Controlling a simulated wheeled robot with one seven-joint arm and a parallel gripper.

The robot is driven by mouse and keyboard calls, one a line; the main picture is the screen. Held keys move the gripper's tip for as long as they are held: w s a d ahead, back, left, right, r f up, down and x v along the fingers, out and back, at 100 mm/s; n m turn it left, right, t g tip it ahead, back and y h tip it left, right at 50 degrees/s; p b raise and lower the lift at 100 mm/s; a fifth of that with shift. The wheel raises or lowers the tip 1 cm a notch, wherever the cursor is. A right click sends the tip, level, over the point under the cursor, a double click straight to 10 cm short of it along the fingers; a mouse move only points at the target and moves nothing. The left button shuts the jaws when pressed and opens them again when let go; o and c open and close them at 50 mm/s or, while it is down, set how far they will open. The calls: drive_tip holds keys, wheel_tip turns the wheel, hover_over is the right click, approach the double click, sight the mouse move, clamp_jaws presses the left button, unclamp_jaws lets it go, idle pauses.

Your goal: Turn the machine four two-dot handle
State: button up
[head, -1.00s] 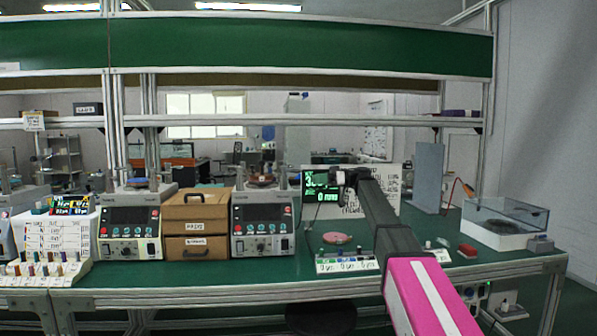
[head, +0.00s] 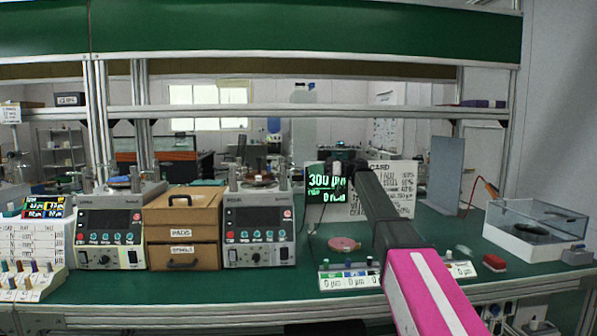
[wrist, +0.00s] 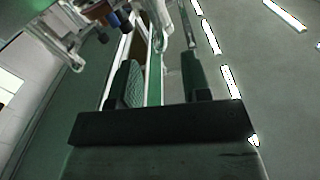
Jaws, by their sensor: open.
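Two grey lapping machines with dark displays and button rows show in the head view, one (head: 112,258) left of the brown drawer box and one (head: 258,225) right of it. I cannot tell which is machine four, and no two-dot handle can be made out. My gripper (wrist: 162,82) shows in the wrist view with its two dark fingers apart and nothing between them. In the head view my arm reaches up from the bottom right, with its end in front of the screen, right of the right machine. Blurred metal and dark knob-like parts lie beyond the fingers in the wrist view.
A brown drawer box (head: 166,235) stands between the machines. A screen (head: 322,190), a pink disc (head: 344,244) and a row of small labelled displays (head: 349,282) are near my arm. A clear-lidded box (head: 505,238) stands right. A shelf rail (head: 300,110) crosses above the bench.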

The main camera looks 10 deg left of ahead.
sight(298, 170)
drive_tip(key=shift+x, duration=3.2)
clamp_jaws()
